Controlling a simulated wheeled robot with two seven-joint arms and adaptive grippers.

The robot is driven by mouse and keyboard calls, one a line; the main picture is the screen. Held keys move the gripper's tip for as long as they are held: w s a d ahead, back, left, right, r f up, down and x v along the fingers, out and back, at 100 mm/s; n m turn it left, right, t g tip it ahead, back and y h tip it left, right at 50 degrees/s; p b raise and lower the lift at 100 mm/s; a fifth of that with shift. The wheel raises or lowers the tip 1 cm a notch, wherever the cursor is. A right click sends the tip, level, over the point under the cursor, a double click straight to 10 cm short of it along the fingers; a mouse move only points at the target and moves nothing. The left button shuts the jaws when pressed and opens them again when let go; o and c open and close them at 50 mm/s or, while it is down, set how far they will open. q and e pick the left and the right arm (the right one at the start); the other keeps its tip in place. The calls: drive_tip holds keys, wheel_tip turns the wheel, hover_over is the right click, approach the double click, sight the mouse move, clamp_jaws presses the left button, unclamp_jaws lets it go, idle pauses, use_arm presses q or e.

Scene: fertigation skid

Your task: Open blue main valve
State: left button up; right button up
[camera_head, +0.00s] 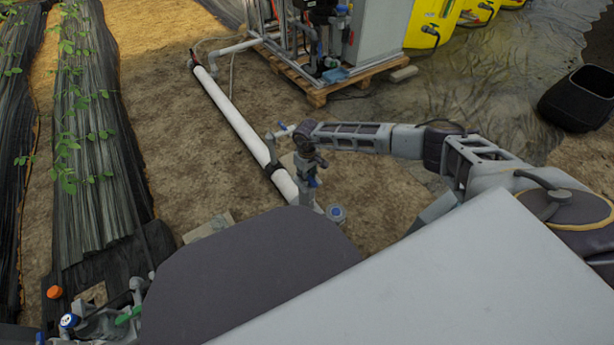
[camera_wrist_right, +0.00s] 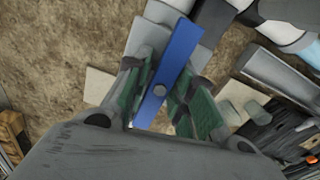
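The blue valve handle (camera_wrist_right: 168,70) shows in the right wrist view as a flat bar with a round bolt, lying at a slant between the green-padded fingers of my right gripper (camera_wrist_right: 164,88). The fingers flank the bar closely. Whether both pads press on it is unclear. In the head view, my right gripper (camera_head: 306,163) points down over the near end of the white pipe. A little blue of the handle (camera_head: 313,181) shows just below it. The valve body under it is mostly hidden.
A long white pipe (camera_head: 236,122) runs to the skid on a wooden pallet (camera_head: 318,95). A blue-topped fitting (camera_head: 337,213) stands close to the gripper on the right. Crop rows (camera_head: 85,130) lie left, a black bin (camera_head: 580,98) far right. Bare soil lies between.

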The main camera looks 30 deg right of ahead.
drive_tip(key=o, duration=0.5)
drive_tip(key=shift+c, duration=0.2)
drive_tip(key=shift+r, duration=0.15)
wheel_tip(320, 180, up, 3)
drive_tip(key=shift+f+p, duration=0.1)
drive_tip(key=shift+p, duration=1.1)
drive_tip(key=shift+r+p, duration=1.15)
drive_tip(key=shift+r, duration=0.6)
drive_tip(key=shift+r+p, duration=0.95)
drive_tip(key=shift+r, duration=0.8)
use_arm(q)
wheel_tip(320, 180, up, 7)
drive_tip(key=shift+a+g+y, duration=0.3)
drive_tip(key=shift+a+y, duration=0.1)
drive_tip(key=shift+a, duration=0.05)
